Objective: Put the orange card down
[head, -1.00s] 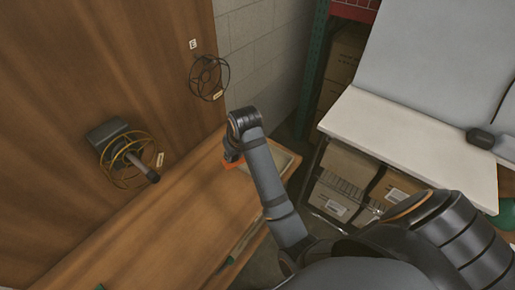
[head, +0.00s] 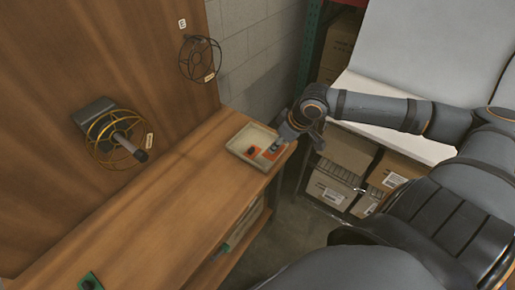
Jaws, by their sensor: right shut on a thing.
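The orange card (head: 269,155) is at the right side of a shallow pale tray (head: 236,148) on the wooden bench. My right gripper (head: 274,149) is shut on the card, pointing down over the tray's right part. The fingers partly cover the card. I cannot tell whether the card touches the tray floor. My left gripper is not in view.
The wooden bench top (head: 170,215) is mostly clear, with a small green part (head: 90,282) at its near end. A yellow wire cage lamp (head: 115,140) and a dark wire cage (head: 200,60) are on the wooden panel. Cardboard boxes (head: 335,185) stand on the right.

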